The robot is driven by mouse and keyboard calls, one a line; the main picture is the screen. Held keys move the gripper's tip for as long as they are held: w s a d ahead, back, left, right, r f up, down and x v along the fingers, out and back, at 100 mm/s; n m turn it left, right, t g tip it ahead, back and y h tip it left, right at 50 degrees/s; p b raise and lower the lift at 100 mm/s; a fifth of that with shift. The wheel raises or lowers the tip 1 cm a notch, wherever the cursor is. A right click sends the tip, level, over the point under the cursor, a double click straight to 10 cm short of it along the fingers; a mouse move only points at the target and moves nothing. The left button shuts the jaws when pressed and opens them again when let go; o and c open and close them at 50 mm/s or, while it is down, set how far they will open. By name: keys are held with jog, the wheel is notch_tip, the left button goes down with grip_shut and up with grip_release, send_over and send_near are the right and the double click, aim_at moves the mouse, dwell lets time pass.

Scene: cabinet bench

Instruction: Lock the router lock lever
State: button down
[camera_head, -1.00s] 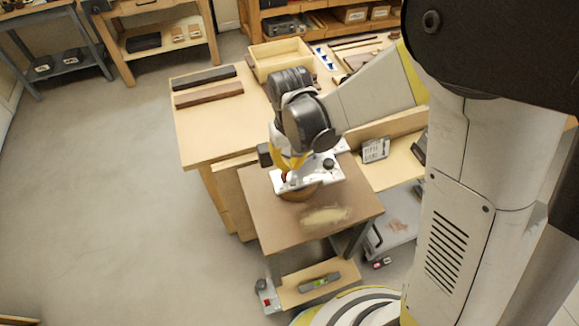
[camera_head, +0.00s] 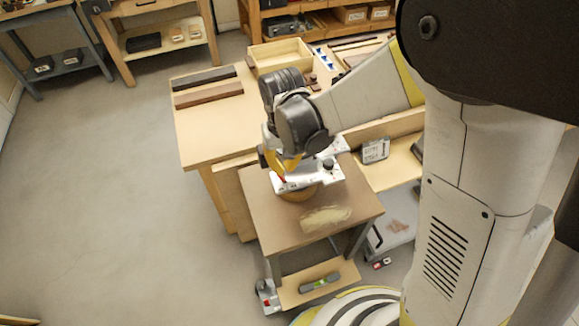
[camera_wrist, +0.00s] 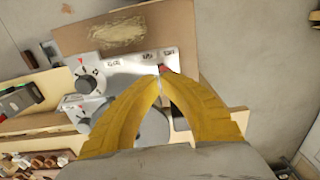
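The router is a silver-white unit (camera_head: 312,177) on the small brown-topped table, partly hidden under my arm. In the wrist view its light plate (camera_wrist: 120,72) has a dial with a red mark and a row of small labels. A small red-tipped part (camera_wrist: 168,70), which looks like the lock lever, is at the plate's right end. My yellow gripper (camera_wrist: 160,76) has its fingertips together right beside this red part; I cannot tell whether they touch it. In the head view my gripper (camera_head: 283,163) is at the router's left end, its fingertips hidden.
The small table (camera_head: 265,215) has a pale dust patch at its front. A lower shelf (camera_head: 300,290) holds a level. A larger workbench (camera_head: 205,130) with dark bars and an open wooden tray (camera_head: 280,58) stands behind. The floor at left is clear.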

jog(key=shift+w+d+r+p, duration=0.1)
jog(key=shift+d+r+p, duration=0.15)
jog(key=shift+r, duration=0.25)
jog(key=shift+w+d+r+p, duration=0.1)
jog(key=shift+d+r+p, duration=0.15)
jog(key=shift+r, duration=0.2)
notch_tip(320, 180, up, 7)
jog(key=p, duration=0.4)
jog(key=shift+p, duration=0.4)
jog(key=shift+s, duration=0.1)
jog(key=s+d+r+m+t+b, duration=0.1)
jog(key=s+d+t+b, duration=0.2)
jog(key=s+d+b, duration=0.2)
jog(key=s+d+m+t+b, duration=0.2)
jog(key=s+d+t+b, duration=0.2)
jog(key=d+b, duration=0.3)
jog(key=s+d, duration=0.1)
jog(key=d, duration=0.2)
jog(key=shift+d+r+b, duration=0.35)
jog(key=shift+s, duration=0.1)
